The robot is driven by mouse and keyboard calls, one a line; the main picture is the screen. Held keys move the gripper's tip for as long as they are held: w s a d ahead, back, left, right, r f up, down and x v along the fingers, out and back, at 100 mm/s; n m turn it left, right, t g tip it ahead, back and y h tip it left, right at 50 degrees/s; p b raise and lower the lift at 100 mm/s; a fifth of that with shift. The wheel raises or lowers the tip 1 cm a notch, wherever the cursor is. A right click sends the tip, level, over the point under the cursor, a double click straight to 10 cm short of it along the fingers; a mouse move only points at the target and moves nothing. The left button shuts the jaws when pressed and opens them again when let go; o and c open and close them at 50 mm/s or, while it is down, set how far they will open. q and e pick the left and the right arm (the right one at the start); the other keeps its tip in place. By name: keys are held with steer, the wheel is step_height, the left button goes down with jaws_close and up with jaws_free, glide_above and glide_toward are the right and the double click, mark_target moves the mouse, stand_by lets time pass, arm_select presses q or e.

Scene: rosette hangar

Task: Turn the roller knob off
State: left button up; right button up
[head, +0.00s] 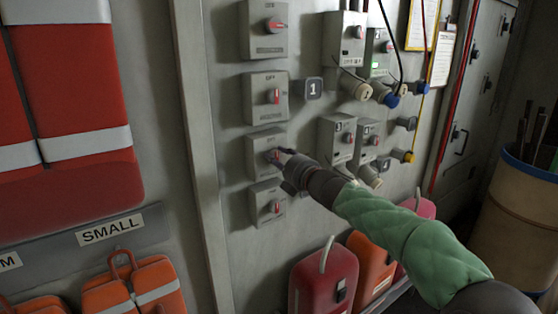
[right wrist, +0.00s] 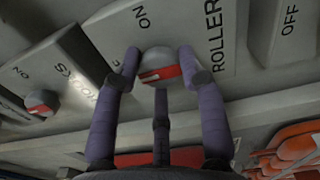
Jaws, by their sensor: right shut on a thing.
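The roller knob is a round grey knob with a red bar, on a grey switch box lettered ROLLER and ON in the right wrist view (right wrist: 161,72). In the head view the knob (head: 272,156) is on the third box down in the left column, partly hidden by my right gripper (head: 282,156). In the right wrist view my gripper (right wrist: 159,64) has a purple finger on each side of the knob and is shut on it. The red bar lies nearly across, between the fingers. My left gripper is not in view.
Similar knob boxes sit close above (head: 265,97) and below (head: 267,203). More switch boxes and plugs (head: 344,140) are on the wall to the right. Red and orange cans (head: 324,280) stand below my arm. A bin (head: 520,215) is at far right.

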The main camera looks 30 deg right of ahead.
steer(key=shift+a+f, duration=0.2)
steer(key=shift+f, duration=0.05)
steer(key=o, duration=1)
steer(key=shift+o, duration=0.7)
steer(key=shift+a+r, duration=0.1)
steer(key=shift+a, duration=0.05)
steer(key=shift+s+d, duration=0.1)
steer(key=shift+d, duration=0.1)
steer(key=s, duration=1.1)
steer(key=shift+s+d, duration=0.35)
steer(key=shift+d, duration=0.05)
